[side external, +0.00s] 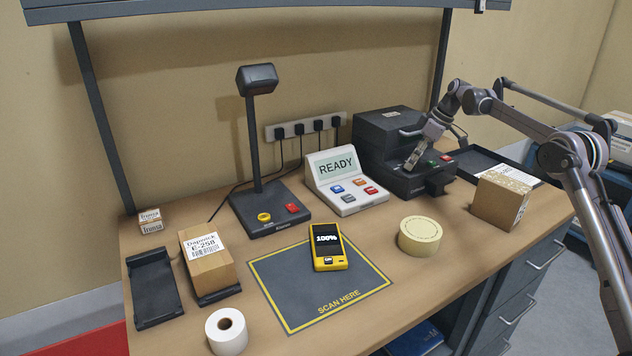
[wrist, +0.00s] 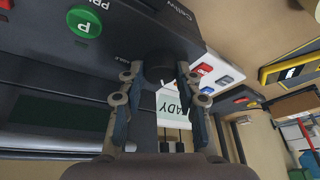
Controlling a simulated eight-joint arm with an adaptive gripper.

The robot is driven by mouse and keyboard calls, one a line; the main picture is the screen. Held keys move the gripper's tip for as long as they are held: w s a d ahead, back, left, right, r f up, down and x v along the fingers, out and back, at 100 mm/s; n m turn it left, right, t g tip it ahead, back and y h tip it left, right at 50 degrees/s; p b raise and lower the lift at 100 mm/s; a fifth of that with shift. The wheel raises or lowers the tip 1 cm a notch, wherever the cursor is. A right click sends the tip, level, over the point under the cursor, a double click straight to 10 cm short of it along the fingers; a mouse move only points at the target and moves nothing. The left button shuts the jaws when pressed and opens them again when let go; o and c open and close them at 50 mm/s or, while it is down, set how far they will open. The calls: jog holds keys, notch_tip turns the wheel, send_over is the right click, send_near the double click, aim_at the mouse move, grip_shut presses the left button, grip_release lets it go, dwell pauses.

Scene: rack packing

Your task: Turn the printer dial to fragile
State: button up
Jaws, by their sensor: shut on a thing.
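The black label printer (side external: 385,135) stands at the back right of the bench. Its green button (side external: 432,161) and a red button show on the front part. My gripper (side external: 409,167) reaches down to the printer's front left part. In the wrist view, the two fingers of my gripper (wrist: 160,76) are on either side of a dark round dial (wrist: 158,62) and shut on it. The green button (wrist: 84,22) shows up and left of the dial. The dial's pointer and most of its setting labels are hidden or too small to read, so I cannot tell its setting.
A console reading READY (side external: 337,166) stands left of the printer. A tape roll (side external: 420,236) and a cardboard box (side external: 500,200) stand in front of it. A yellow handheld scanner (side external: 328,247) lies on the dark scan mat (side external: 285,290). A black tray (side external: 480,164) lies right of the printer.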

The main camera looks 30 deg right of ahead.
jog(key=m, duration=0.2)
jog(key=m+h, duration=0.1)
jog(key=m, duration=0.1)
jog(key=shift+s+a+m+t+h, duration=0.1)
jog(key=shift+a+m+t+h, duration=0.1)
jog(key=shift+m+t+h, duration=0.15)
jog(key=m+h, duration=0.1)
jog(key=m, duration=0.3)
jog(key=shift+a+m+h, duration=0.15)
jog(key=shift+m+h, duration=0.1)
jog(key=shift+h, duration=0.1)
jog(key=m+h, duration=0.1)
jog(key=m, duration=0.3)
jog(key=shift+a+h, duration=0.1)
jog(key=shift+h, duration=0.3)
jog(key=shift+m+g+h, duration=0.55)
jog(key=shift+m+h, duration=0.05)
jog(key=shift+m, duration=1.5)
jog(key=o, duration=1.1)
jog(key=shift+o, duration=0.2)
